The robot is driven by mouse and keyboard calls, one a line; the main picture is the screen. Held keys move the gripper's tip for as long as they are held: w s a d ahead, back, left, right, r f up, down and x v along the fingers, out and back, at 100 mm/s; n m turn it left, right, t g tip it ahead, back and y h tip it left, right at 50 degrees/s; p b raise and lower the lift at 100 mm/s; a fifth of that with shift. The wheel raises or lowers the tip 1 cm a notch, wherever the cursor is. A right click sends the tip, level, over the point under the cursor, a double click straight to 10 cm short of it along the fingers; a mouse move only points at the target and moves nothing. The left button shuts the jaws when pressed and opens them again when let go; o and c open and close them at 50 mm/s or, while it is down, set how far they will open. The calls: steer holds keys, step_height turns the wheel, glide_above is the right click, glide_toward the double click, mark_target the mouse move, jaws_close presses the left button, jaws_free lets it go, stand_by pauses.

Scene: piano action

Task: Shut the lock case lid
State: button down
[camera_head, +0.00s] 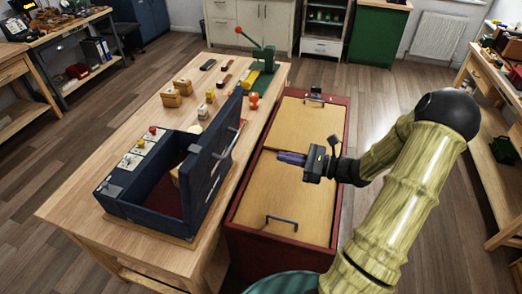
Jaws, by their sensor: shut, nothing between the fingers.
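The lock case (122,196) is a dark blue box on the left wooden table. Its lid (213,150) stands open, upright and leaning a little right, with a metal handle (228,142) on its right face. Part of the case's inside is hidden by the lid. My gripper (281,157) is to the right of the lid, above the red cabinet, and points left. It is shut and empty, with a gap between it and the lid.
The red cabinet (233,228) with wooden panels and dark handles stands beside the wooden table (75,205). On the table are small wooden boxes (171,99), an orange piece (253,100) and a green lever press (263,70). A workbench stands at the far right. Floor between is clear.

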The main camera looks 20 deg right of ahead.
steer(key=p+x, duration=0.5)
steer(key=x, duration=0.8)
steer(key=shift+a, duration=0.35)
steer(key=shift+w, duration=0.1)
